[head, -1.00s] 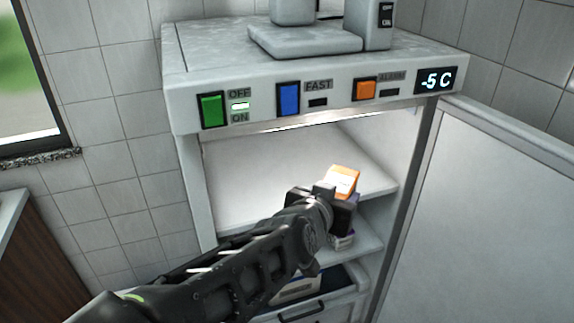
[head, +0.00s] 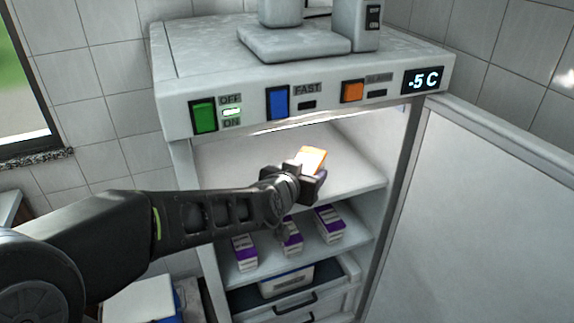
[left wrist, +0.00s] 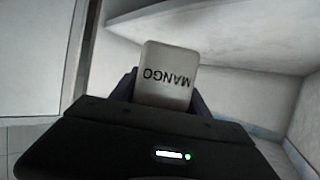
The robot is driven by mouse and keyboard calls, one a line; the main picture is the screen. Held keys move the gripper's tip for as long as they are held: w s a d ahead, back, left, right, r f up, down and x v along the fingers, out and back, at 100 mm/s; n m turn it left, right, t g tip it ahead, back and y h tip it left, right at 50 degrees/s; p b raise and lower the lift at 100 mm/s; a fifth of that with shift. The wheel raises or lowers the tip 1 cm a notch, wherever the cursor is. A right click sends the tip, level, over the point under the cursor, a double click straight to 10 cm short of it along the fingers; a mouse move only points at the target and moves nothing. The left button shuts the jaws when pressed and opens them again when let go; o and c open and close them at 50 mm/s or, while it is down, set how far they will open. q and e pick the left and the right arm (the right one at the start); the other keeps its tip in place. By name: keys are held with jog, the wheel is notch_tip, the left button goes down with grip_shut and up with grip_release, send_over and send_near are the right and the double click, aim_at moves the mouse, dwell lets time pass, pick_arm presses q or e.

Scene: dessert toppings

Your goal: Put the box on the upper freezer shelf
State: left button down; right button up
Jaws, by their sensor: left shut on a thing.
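The box (head: 311,158) is orange and white in the head view. In the left wrist view its pale face (left wrist: 166,78) reads MANGO upside down. My left gripper (head: 310,178) is shut on it and holds it in front of the upper freezer shelf (head: 352,182), inside or near the opening; the exact depth is hard to tell. The fingers hide the box's lower part. The upper shelf's visible surface is bare. The freezer (head: 300,90) is open. My right gripper is not in view.
Several white and purple boxes (head: 329,224) stand on the lower shelf. A drawer with a pale container (head: 287,281) is below. The open door (head: 480,210) bounds the right side. A grey appliance (head: 295,42) stands on top.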

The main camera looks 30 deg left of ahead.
pick_arm(q)
jog(key=w+a, duration=0.2)
jog(key=a, duration=0.1)
jog(key=w+a+f, duration=0.1)
jog(key=w+a, duration=0.1)
jog(key=a, duration=0.1)
jog(key=w+a+f, duration=0.1)
jog(key=w+a, duration=0.1)
jog(key=shift+a+p, duration=0.3)
jog(key=shift+a, duration=0.1)
jog(key=shift+f, duration=0.55)
notch_tip(320, 180, down, 3)
jog(key=shift+r+p, duration=0.1)
jog(key=shift+p, duration=0.2)
jog(key=shift+w+a+f+p, duration=0.15)
jog(key=shift+f+p, duration=0.15)
jog(key=shift+f, duration=0.25)
